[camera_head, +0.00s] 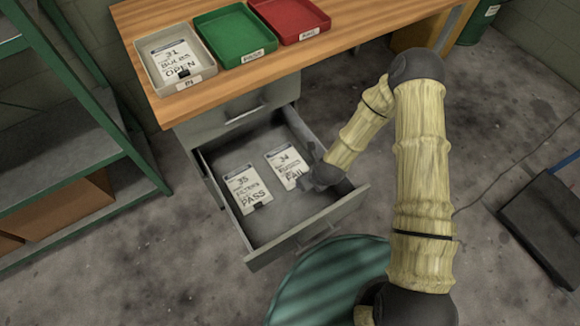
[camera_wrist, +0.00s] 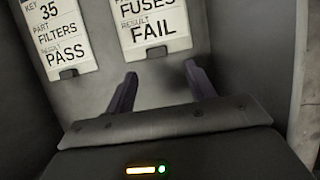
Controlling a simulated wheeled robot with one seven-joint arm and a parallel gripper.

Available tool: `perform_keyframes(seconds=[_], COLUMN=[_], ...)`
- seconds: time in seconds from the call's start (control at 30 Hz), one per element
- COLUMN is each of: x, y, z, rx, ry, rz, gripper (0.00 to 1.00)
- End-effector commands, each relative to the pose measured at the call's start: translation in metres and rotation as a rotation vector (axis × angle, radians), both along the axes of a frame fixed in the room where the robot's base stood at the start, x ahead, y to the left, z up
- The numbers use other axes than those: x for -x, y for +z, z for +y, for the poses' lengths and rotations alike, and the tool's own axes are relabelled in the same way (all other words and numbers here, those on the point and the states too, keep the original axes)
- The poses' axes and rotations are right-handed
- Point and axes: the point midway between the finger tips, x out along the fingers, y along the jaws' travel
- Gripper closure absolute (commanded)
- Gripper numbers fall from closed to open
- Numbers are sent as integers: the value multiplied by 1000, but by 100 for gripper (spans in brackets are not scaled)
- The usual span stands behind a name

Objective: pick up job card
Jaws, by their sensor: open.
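Two white job cards lie flat in the open drawer (camera_head: 275,225). The left card (camera_head: 246,188) reads 35, FILTERS, PASS; it also shows at the top left of the wrist view (camera_wrist: 57,35). The right card (camera_head: 286,165) reads 34, FUSES, FAIL; it also shows at the top middle of the wrist view (camera_wrist: 153,28). A third card (camera_head: 174,60) reads 31, BULBS, OPEN and lies in the grey IN tray (camera_head: 205,58). My gripper (camera_head: 310,165) is open and empty beside the FAIL card's right edge. In the wrist view, the gripper's fingertips (camera_wrist: 160,72) point towards that card's lower edge, apart from it.
A green tray (camera_head: 232,52) and a red tray (camera_head: 290,32) stand on the wooden bench (camera_head: 345,30) above the drawer. A green-framed shelf (camera_head: 75,130) is at the left. The drawer's walls surround the cards, and its front floor is bare.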

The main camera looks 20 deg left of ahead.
Motion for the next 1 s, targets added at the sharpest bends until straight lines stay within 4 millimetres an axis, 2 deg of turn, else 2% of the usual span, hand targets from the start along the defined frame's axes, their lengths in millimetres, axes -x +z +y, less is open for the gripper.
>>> perform_keyframes(seconds=[0.4,0.97,1.0], x=[-8,-10,-10], y=[-47,-48,-48], z=[15,16,16], rx=[0,0,0], ry=[2,1,1], rz=[-1,0,0], gripper=[45,45,49])
